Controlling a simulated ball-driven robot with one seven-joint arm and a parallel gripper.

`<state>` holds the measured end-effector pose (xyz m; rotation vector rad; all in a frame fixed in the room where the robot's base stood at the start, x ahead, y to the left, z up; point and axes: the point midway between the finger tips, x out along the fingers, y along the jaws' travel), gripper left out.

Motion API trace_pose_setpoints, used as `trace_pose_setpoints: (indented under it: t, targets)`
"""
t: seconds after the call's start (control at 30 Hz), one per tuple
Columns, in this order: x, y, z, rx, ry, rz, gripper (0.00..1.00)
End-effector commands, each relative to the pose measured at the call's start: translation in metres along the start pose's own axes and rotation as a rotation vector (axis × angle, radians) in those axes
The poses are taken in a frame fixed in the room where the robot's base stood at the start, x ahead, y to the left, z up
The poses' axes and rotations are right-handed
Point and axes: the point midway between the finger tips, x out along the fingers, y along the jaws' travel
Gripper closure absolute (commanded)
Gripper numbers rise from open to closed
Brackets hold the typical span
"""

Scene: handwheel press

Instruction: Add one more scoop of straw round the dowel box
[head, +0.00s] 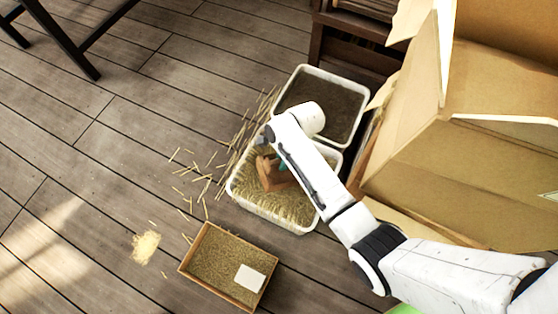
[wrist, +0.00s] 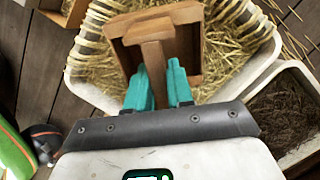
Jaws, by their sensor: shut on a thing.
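My gripper (wrist: 160,76) has teal fingers shut on the handle of a brown wooden scoop (wrist: 190,45). In the head view the scoop (head: 268,178) is in or just over a white tub of straw (head: 232,190), partly hidden by my arm. The tub's rim and straw (wrist: 232,35) surround the scoop in the wrist view. I cannot tell whether straw lies in the scoop. A shallow wooden box (head: 205,228) stands on the floor nearer me, with straw-coloured fill and a white block (head: 249,278) inside. It may be the dowel box.
A second white tub (head: 300,68) with dark fill stands behind the straw tub. Loose straws (head: 205,182) and a pale crumbly pile (head: 145,246) lie on the plank floor. A large open cardboard box (head: 460,160) crowds the right. The floor at left is mostly clear.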

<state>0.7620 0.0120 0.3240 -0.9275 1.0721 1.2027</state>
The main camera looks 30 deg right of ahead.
Motion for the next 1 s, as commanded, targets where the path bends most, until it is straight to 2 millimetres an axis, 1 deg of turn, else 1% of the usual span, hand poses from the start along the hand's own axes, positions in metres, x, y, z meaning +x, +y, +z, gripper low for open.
trace_pose_setpoints:
  t: [0.03, 0.1, 0.17, 0.2, 0.5, 0.7, 1.0]
  targets:
    - [0.008, 0.000, -0.005, 0.003, -0.019, -0.001, 1.00]
    - [0.013, 0.000, -0.010, 0.003, -0.046, -0.002, 1.00]
    - [0.016, -0.001, -0.013, 0.002, -0.069, -0.004, 1.00]
    - [0.014, -0.001, -0.015, 0.000, -0.068, -0.002, 1.00]
    - [0.029, -0.001, -0.038, 0.000, -0.065, -0.002, 1.00]
    - [0.033, -0.001, -0.044, -0.001, -0.064, -0.001, 1.00]
    - [0.033, -0.001, -0.045, -0.002, -0.064, -0.001, 1.00]
